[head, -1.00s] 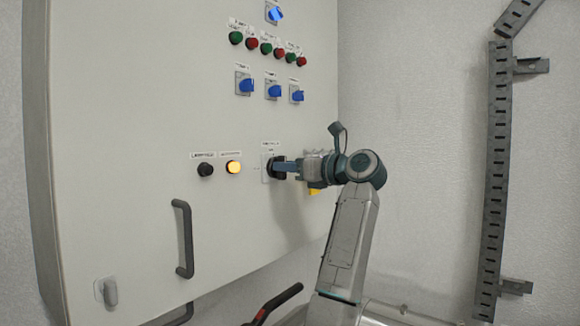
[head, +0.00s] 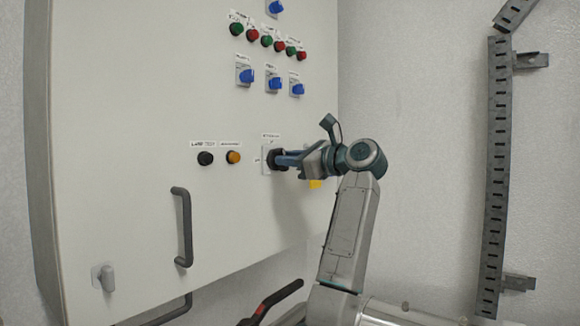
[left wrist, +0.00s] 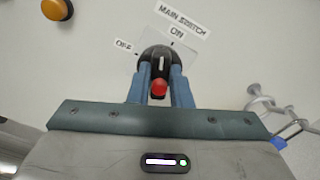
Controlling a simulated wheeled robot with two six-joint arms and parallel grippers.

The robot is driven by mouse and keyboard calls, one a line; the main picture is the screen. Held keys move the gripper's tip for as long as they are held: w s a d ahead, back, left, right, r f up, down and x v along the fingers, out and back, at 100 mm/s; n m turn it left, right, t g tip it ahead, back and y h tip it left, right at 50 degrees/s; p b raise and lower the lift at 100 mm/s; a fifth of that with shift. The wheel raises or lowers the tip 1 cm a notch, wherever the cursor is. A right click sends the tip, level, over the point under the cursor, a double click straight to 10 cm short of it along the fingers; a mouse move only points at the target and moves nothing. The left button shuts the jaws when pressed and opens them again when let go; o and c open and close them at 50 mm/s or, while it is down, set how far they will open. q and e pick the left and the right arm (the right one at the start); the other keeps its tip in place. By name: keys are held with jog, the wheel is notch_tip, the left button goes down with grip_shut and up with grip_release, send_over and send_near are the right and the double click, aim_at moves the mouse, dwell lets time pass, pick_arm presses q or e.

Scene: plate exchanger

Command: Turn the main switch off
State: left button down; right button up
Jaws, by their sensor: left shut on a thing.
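The main switch, a black rotary knob on a light plate (head: 266,158), sits on the cabinet front right of the lamp. My left gripper (head: 283,160) is shut on the knob, reaching it from the right. In the left wrist view the switch knob (left wrist: 157,52) is between the two blue fingers (left wrist: 159,92). Its white mark points up in that picture, between the OFF label (left wrist: 123,46) at left and the ON label (left wrist: 177,32) at upper right. A small red part (left wrist: 159,88) shows between the fingers. My right gripper is not in view.
An unlit amber lamp (head: 233,157) and a black knob (head: 205,158) are left of the switch. Blue switches (head: 245,76) and red and green buttons (head: 266,41) are above. A grey door handle (head: 184,228) stands out lower left. A slotted metal rail (head: 494,170) is on the right wall.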

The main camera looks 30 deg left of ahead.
pick_arm(q)
jog(key=n+b, duration=0.1)
jog(key=n, duration=0.2)
jog(key=shift+s+f, duration=0.1)
jog(key=shift+f, duration=0.05)
jog(key=n+b, duration=0.1)
jog(key=n, duration=0.2)
jog(key=shift+n, duration=0.3)
jog(key=n+b, duration=0.1)
jog(key=n, duration=0.2)
jog(key=shift+f, duration=0.1)
jog(key=shift+n, duration=1.8)
jog(key=shift+s+f, duration=0.1)
jog(key=c, duration=1.3)
grip_release()
